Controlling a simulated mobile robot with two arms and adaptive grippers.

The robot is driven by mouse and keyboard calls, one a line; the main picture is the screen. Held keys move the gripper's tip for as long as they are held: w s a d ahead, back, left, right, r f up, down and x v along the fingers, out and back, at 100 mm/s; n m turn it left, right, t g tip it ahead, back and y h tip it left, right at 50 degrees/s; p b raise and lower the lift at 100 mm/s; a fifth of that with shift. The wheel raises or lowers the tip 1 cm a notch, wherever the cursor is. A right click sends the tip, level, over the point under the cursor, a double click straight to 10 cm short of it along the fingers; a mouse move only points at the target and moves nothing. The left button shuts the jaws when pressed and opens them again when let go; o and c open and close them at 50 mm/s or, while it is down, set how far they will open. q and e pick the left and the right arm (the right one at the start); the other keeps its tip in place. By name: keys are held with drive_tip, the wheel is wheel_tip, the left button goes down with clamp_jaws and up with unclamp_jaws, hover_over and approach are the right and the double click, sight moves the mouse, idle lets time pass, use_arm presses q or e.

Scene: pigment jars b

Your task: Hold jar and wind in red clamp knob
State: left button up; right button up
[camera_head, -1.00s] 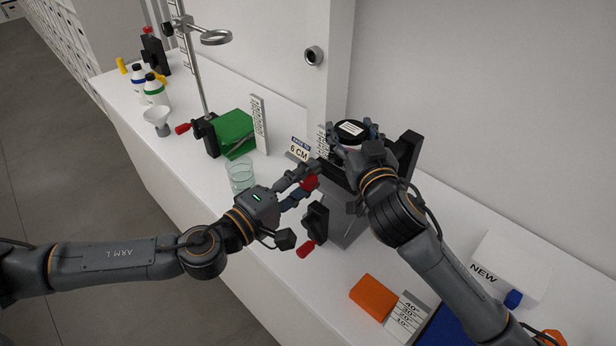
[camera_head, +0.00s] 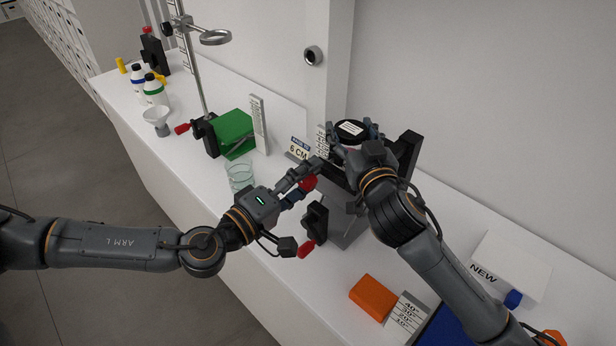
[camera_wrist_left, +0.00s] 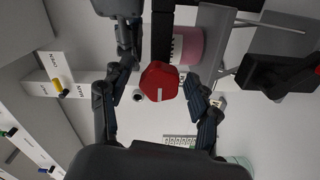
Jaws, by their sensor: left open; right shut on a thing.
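The red clamp knob (camera_head: 309,184) is at the fingertips of my left gripper (camera_head: 303,181). In the left wrist view the red knob (camera_wrist_left: 160,82) sits between the two spread fingers of the left gripper (camera_wrist_left: 161,95), with gaps on both sides. A pink jar (camera_wrist_left: 188,46) shows just beyond the knob in that view. In the head view the jar has a black lid with a white label (camera_head: 350,129). My right gripper (camera_head: 352,140) is shut on the jar from above and hides most of its body.
A black clamp with a red handle (camera_head: 306,250) stands just below the left gripper. A glass beaker (camera_head: 240,176), a green block (camera_head: 236,133) and a "6 CM" sign (camera_head: 299,150) are close by. An orange block (camera_head: 373,296) lies at the front right.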

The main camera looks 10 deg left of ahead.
use_arm(q)
drive_tip(key=v, duration=1.2)
drive_tip(key=shift+d, duration=0.1)
drive_tip(key=w+d+n, duration=0.2)
drive_tip(key=w+n, duration=0.1)
drive_tip(key=n, duration=0.3)
drive_tip(key=w+d+n, duration=0.3)
drive_tip(key=n, duration=0.3)
drive_tip(key=w+d+n, duration=0.2)
drive_tip(key=w+n, duration=0.2)
drive_tip(key=n, duration=0.2)
drive_tip(key=shift+d+f, duration=0.1)
drive_tip(key=shift+d, duration=0.15)
idle(0.3)
drive_tip(key=shift+c, duration=0.5)
